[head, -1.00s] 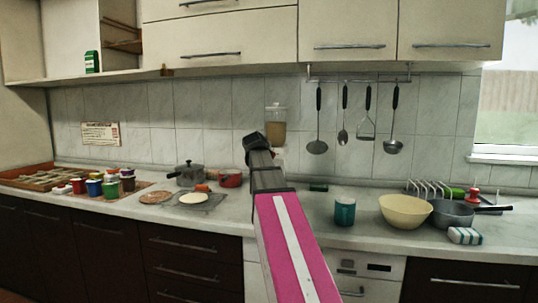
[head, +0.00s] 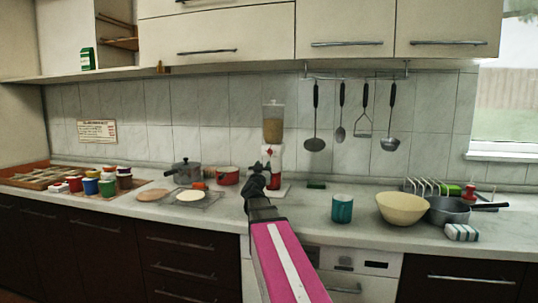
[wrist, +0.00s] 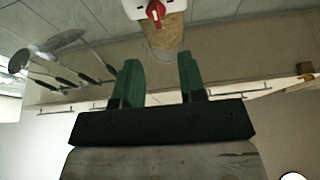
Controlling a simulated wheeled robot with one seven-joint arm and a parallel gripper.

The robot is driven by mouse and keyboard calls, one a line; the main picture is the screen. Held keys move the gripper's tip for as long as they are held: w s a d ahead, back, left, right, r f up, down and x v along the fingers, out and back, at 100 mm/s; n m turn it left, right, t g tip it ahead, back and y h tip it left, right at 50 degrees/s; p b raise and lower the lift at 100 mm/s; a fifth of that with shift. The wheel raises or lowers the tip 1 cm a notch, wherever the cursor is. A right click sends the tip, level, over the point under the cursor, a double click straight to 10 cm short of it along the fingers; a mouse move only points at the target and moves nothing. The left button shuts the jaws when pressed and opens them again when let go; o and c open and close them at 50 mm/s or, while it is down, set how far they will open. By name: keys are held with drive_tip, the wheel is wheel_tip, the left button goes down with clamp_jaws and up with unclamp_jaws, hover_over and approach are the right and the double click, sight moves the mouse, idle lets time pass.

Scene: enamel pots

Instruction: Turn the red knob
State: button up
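The red knob (wrist: 155,12) sits on the white front of a dispenser (wrist: 132,8) at the top edge of the wrist view, which looks upside down. In the head view the dispenser (head: 273,128) stands against the tiled wall, with a tan-filled clear container on top. Its red knob (head: 268,152) shows small there, just above my gripper (head: 257,172). In the wrist view my gripper (wrist: 157,62) has its two green fingers apart with nothing between them. The knob lies beyond the fingertips, apart from them. My gripper and arm hide part of the dispenser's lower half.
A red pot (head: 228,176) and a grey pot (head: 184,171) stand left of the dispenser. A teal mug (head: 342,208), a cream bowl (head: 404,208) and a grey pan (head: 447,211) stand to the right. Utensils hang on the wall, including a ladle (head: 390,143).

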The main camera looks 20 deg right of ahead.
sight(269, 152)
drive_tip(key=x, duration=1)
drive_tip(key=shift+w+d, duration=0.25)
drive_tip(key=shift+d, duration=0.2)
drive_tip(key=c, duration=0.5)
